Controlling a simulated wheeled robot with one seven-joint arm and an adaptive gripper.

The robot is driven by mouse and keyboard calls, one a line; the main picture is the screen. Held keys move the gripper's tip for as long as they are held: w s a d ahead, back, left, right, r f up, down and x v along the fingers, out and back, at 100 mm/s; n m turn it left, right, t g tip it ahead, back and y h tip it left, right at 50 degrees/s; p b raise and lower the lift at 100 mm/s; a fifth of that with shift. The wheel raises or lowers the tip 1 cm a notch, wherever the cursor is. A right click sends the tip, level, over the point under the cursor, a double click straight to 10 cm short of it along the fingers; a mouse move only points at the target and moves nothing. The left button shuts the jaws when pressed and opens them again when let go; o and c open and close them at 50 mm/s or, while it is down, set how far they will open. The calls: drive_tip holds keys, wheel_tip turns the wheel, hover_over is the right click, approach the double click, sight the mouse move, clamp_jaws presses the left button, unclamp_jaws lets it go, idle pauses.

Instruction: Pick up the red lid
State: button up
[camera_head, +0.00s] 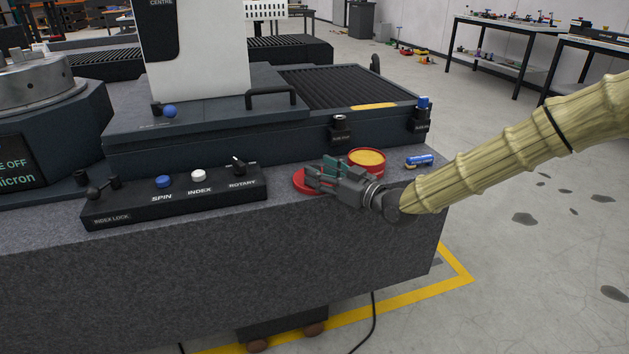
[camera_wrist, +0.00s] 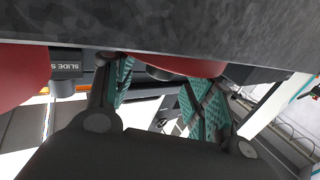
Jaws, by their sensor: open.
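The red lid (camera_head: 300,182) lies flat on the granite top, partly hidden behind my gripper (camera_head: 319,178). In the wrist view, which is upside down, a red rounded edge that looks like the lid (camera_wrist: 188,66) shows between the fingertips. My gripper (camera_wrist: 160,85) is open, low over the granite and pointing left, with its teal-padded fingers apart at the lid. I cannot tell whether a finger touches it. A red tin (camera_head: 366,168) with a yellow top surface stands just behind my gripper; a red curved side at the left of the wrist view (camera_wrist: 18,78) looks like the tin.
A black control box (camera_head: 175,196) with knobs lies left of the lid. The dark machine base (camera_head: 260,135) rises behind. A blue object (camera_head: 420,160) lies right of the tin. The granite's front edge (camera_head: 300,215) is close below my gripper.

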drive_tip(key=shift+x, duration=0.9)
drive_tip(key=c, duration=1)
drive_tip(key=shift+c, duration=0.2)
drive_tip(key=shift+r, duration=0.15)
